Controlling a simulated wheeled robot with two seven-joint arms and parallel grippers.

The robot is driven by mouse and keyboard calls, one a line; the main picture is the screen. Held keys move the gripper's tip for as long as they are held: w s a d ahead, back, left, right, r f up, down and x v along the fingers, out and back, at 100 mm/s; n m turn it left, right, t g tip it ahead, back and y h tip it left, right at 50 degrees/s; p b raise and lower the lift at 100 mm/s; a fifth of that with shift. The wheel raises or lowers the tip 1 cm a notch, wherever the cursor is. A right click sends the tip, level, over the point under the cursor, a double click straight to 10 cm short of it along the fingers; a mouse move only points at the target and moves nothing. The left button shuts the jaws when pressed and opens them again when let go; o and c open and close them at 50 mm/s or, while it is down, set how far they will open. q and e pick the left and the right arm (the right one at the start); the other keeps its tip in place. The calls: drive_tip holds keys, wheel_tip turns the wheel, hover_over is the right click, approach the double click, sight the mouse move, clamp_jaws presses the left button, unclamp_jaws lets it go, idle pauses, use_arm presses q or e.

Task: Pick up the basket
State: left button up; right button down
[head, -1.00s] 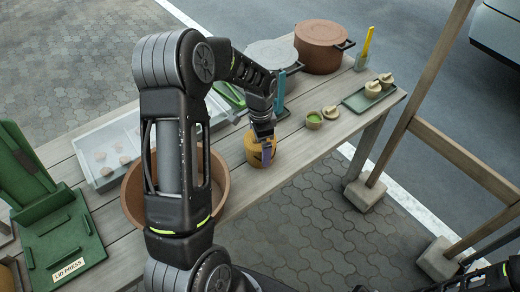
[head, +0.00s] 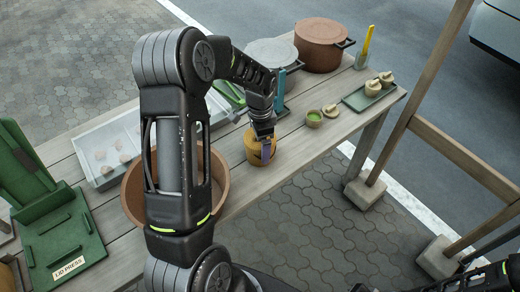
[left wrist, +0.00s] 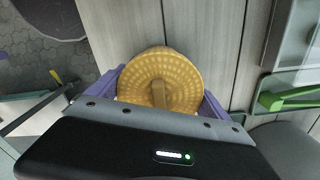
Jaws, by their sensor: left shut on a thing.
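A small yellow basket (head: 254,150) stands on the wooden table near its front edge. In the left wrist view the basket (left wrist: 160,75) is seen from above as a round woven top with a thin handle bar across it. My left gripper (head: 265,150) reaches down over it. Its purple fingers (left wrist: 160,92) sit on either side of the basket and are shut on it. The basket appears to be at table height; I cannot tell whether it touches the table. My right gripper cannot be made out; only dark parts of my right arm show at the bottom right.
A large brown bowl (head: 133,190) is left of the basket. A small cup with green contents (head: 314,119) and a lid (head: 331,111) lie to its right. A green tray (head: 358,100), a brown pot (head: 320,48) and a green lid press (head: 62,243) share the table.

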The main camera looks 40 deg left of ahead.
use_arm(q)
drive_tip(key=c, duration=0.4)
drive_tip(key=shift+r, duration=0.1)
wheel_tip(320, 180, up, 10)
drive_tip(key=shift+f+b, duration=0.1)
drive_tip(key=shift+b, duration=0.65)
